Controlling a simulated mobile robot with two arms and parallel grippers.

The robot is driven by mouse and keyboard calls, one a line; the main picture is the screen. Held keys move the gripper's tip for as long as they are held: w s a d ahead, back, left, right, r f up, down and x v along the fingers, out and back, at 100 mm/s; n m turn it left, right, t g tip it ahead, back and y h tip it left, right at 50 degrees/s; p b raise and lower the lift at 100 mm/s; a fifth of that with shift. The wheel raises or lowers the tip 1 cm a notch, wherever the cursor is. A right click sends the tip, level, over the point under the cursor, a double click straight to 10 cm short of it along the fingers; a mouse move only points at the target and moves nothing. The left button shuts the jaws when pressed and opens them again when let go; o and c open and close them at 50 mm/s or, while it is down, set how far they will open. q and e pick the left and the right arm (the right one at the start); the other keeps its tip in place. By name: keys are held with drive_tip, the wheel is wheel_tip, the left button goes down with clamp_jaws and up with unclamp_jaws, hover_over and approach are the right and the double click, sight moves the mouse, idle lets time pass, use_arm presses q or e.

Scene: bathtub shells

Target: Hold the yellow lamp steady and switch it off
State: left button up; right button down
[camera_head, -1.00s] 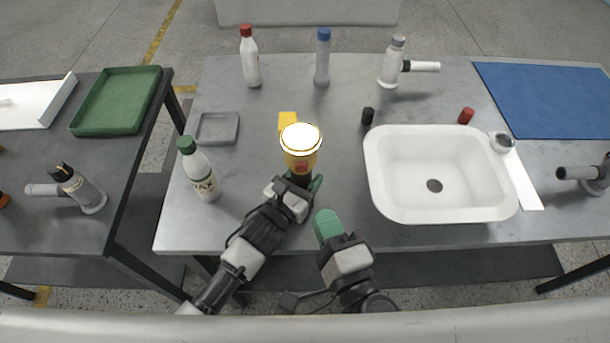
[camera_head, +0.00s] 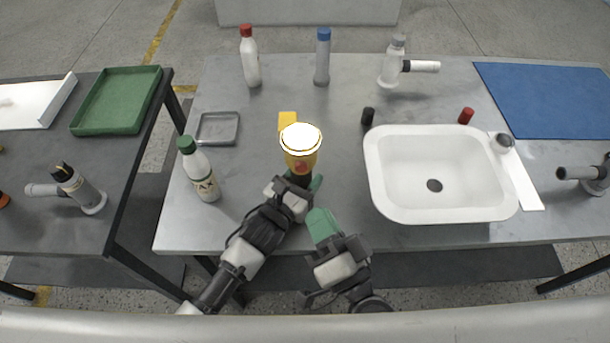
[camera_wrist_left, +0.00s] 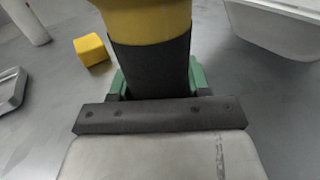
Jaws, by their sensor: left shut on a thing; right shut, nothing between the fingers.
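The yellow lamp (camera_head: 301,160) stands upright on the table with its white top lit. A red spot, which looks like a button, shows on its front. My left gripper (camera_head: 305,183) is shut on the lamp's dark lower part; in the left wrist view the green fingers sit on both sides of that dark grip (camera_wrist_left: 152,68), under the yellow body (camera_wrist_left: 145,18). My right gripper (camera_head: 320,222) is shut and empty, in front of and a little right of the lamp, apart from it. Its fingertips are green.
A yellow block (camera_head: 287,121) stands behind the lamp. A green-capped bottle (camera_head: 202,178) and a grey tray (camera_head: 218,129) are to the left. A white basin (camera_head: 375,185) is to the right, with a small black object (camera_head: 367,116) behind its left edge.

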sight(301, 166)
drive_tip(key=w+a+n+g+y, duration=0.2)
drive_tip(key=w+n+y, duration=0.3)
drive_tip(key=n, duration=1.3)
drive_tip(key=shift+w+a+f+n+g+y, duration=0.25)
drive_tip(key=shift+w+n+g+y, duration=0.2)
drive_tip(key=shift+w, duration=0.65)
drive_tip(key=shift+w, duration=0.1)
idle(0.6)
